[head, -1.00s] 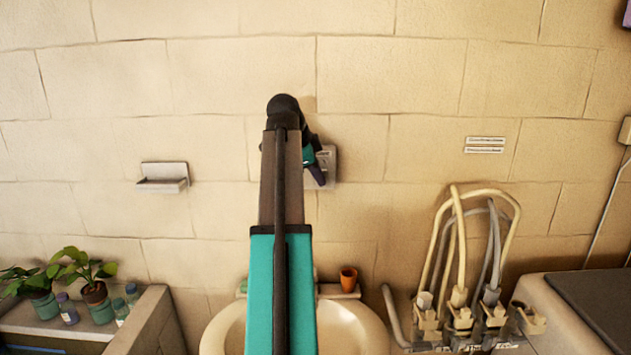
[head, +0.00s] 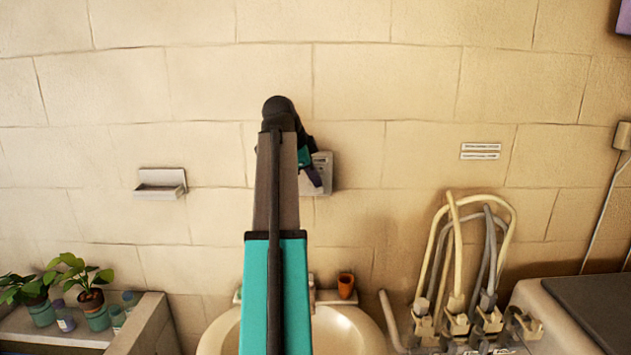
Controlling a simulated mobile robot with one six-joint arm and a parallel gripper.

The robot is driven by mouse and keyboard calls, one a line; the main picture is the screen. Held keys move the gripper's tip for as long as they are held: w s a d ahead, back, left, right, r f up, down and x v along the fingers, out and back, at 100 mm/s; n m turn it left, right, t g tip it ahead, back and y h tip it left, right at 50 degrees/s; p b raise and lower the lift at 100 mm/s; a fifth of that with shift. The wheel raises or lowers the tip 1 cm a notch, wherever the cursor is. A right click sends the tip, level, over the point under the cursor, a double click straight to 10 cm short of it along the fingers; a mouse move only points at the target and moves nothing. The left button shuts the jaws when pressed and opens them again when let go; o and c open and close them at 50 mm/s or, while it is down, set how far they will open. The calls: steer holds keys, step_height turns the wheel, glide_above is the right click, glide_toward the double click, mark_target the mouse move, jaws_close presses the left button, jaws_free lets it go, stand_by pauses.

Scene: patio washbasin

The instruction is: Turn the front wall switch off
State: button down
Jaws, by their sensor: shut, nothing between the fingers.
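The front wall switch (head: 325,173) is a small pale grey plate on the stone wall above the basin. My arm hides its left part, and I cannot tell the position of its rocker. My gripper (head: 317,181) is dark and shut, with nothing held. It is at the left part of the plate, partly behind my arm. I cannot tell whether its tips touch the switch.
The washbasin (head: 352,330) is below, with a small terracotta cup (head: 346,285) on its back ledge. A soap holder (head: 161,184) is on the wall at left. Potted plants (head: 87,285) stand at lower left. Hoses (head: 452,250) rise at right. The wall around the switch is clear.

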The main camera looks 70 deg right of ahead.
steer(key=shift+a, duration=0.1)
stand_by(0.3)
steer(key=shift+a+r, duration=0.15)
steer(key=shift+a, duration=0.05)
steer(key=s+b+v, duration=0.2)
steer(key=v, duration=1)
steer(key=shift+w+a+r, duration=0.15)
steer(key=shift+w+a, duration=0.2)
steer(key=shift+w, duration=0.1)
stand_by(0.3)
